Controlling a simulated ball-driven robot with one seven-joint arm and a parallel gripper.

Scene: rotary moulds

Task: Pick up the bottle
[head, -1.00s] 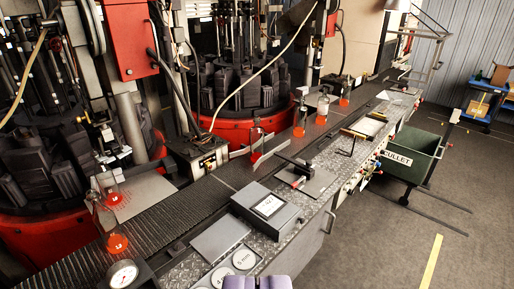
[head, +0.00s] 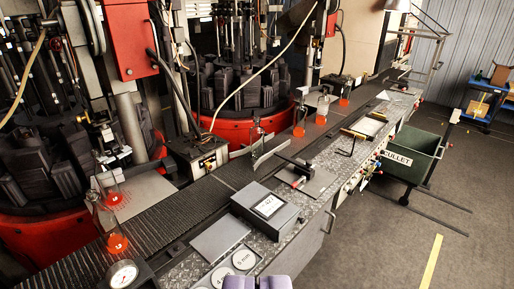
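Several clear glass bottles with glowing orange-red lower parts stand along the machine line. One bottle (head: 117,242) is on the near left of the dark conveyor, and another (head: 114,197) stands on a grey plate just behind it. More stand farther along the belt: a bottle (head: 299,130), a taller bottle (head: 322,110) and a far bottle (head: 344,100). A clear bottle (head: 257,143) is by the angled metal bar at mid-belt. I cannot tell which bottle is meant. My gripper (head: 257,283) shows only as two purple pieces at the bottom edge, away from every bottle; its opening is unclear.
A grey box with a display (head: 268,206) and a dial gauge (head: 122,273) stand by the conveyor (head: 185,210). Red-based mould machines line the left. A green cullet bin (head: 412,155) stands right. The floor (head: 375,240) at front right is clear.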

